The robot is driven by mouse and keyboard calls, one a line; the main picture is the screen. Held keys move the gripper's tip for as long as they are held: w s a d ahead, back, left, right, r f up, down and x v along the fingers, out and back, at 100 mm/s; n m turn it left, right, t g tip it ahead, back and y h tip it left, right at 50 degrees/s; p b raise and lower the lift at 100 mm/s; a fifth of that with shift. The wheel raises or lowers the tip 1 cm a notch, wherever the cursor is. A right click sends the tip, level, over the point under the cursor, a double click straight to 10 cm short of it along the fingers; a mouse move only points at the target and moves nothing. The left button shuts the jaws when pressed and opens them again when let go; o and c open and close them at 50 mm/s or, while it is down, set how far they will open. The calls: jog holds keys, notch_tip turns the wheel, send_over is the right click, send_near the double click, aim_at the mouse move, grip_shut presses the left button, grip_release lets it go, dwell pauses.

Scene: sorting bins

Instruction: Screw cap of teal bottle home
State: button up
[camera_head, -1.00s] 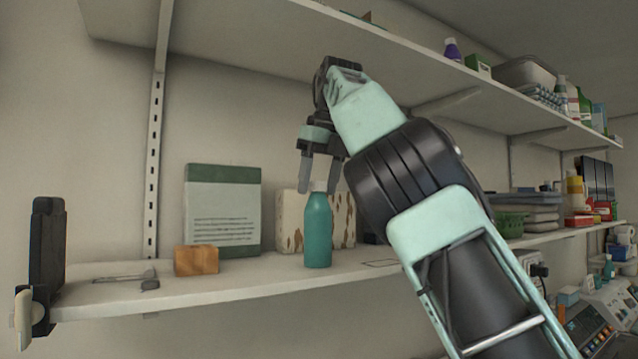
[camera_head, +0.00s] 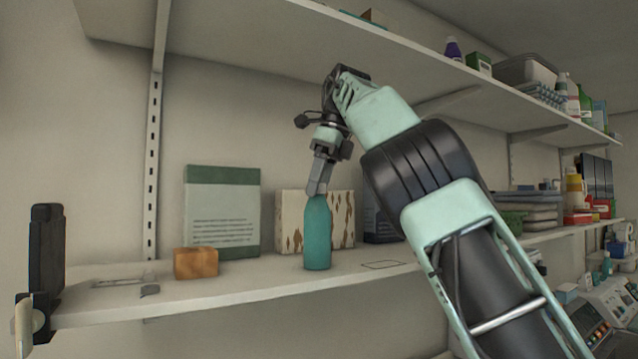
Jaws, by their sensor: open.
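The teal bottle (camera_head: 317,236) stands upright on the lower shelf, in front of a white box with brown patches. My gripper (camera_head: 316,190) points down at the bottle's top from above. Its grey fingers are seen nearly edge-on, one in front of the other. The jaws are open. The fingers hide the bottle's neck and any cap, so I cannot tell how the cap sits or whether the fingers touch it.
A brown wooden block (camera_head: 196,263), a green-and-white box (camera_head: 222,212) and a small metal tool (camera_head: 148,290) are left of the bottle. The patched box (camera_head: 292,222) stands close behind it. The upper shelf (camera_head: 280,50) overhangs my arm.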

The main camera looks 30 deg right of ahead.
grip_shut()
jog(key=shift+a+f+m+b, duration=0.1)
jog(key=shift+f+m+b, duration=0.15)
jog(key=shift+m+b, duration=0.45)
jog(key=m+h, duration=0.1)
jog(key=m, duration=0.2)
jog(key=shift+r+t, duration=0.15)
jog(key=shift+t, duration=0.25)
jog(key=shift+b, duration=0.3)
jog(key=m, duration=0.2)
jog(key=shift+a+m+h+b, duration=0.15)
jog(key=shift+m+h+b, duration=0.2)
jog(key=shift+m+h, duration=0.05)
jog(key=shift+s+m+h, duration=0.1)
jog(key=shift+m+h, duration=0.2)
jog(key=shift+m, duration=0.7)
